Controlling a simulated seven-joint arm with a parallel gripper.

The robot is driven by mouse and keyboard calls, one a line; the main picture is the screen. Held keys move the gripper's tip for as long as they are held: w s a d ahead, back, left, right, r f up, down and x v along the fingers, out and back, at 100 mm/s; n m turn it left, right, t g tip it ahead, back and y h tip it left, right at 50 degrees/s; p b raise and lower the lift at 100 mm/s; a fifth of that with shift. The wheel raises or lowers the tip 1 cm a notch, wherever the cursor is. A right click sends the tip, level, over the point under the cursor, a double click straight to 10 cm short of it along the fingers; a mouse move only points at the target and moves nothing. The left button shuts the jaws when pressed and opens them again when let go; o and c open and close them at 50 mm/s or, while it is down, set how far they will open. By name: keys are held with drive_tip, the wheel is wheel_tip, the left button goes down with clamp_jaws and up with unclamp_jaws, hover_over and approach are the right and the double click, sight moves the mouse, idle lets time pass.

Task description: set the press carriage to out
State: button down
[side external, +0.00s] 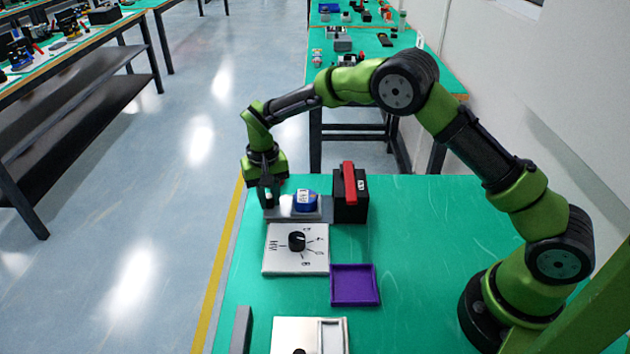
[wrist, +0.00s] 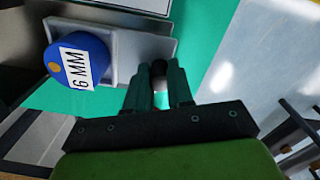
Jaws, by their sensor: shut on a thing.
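The press stands near the far edge of the table as a black block (side external: 358,207) with a red bar (side external: 349,184) on top. A grey carriage (side external: 325,208) lies on its left side, outside the black block. A blue round part (side external: 305,203) labelled 6 MM rests on the carriage; it also shows in the wrist view (wrist: 62,50). My gripper (side external: 268,196) is at the carriage's left end, pointing down. In the wrist view its fingers (wrist: 160,85) are closed around a small dark knob (wrist: 159,68) at the carriage's end. The knob is partly hidden by the fingers.
A white panel with a black dial (side external: 297,241) lies just in front of the carriage. A purple tray (side external: 354,285) sits to its right. A white plate (side external: 295,332) and a grey bar (side external: 241,330) are at the front. Green table is clear at right.

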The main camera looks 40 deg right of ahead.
drive_tip(key=shift+w+a, duration=0.25)
drive_tip(key=c, duration=1)
unclamp_jaws()
drive_tip(key=shift+s, duration=0.1)
wheel_tip(320, 180, up, 17)
drive_tip(key=s+d+r+t, duration=0.2)
drive_tip(key=s, duration=0.7)
drive_tip(key=s+d+r+t+y, duration=0.1)
drive_tip(key=s+d+r+t, duration=0.1)
drive_tip(key=s, duration=0.8)
drive_tip(key=s+d+r+t+y, duration=0.1)
drive_tip(key=s+d+r+t, duration=0.1)
drive_tip(key=s, duration=0.8)
drive_tip(key=shift+d+n+t, duration=0.3)
drive_tip(key=shift+d+t, duration=0.4)
drive_tip(key=shift+d, duration=0.55)
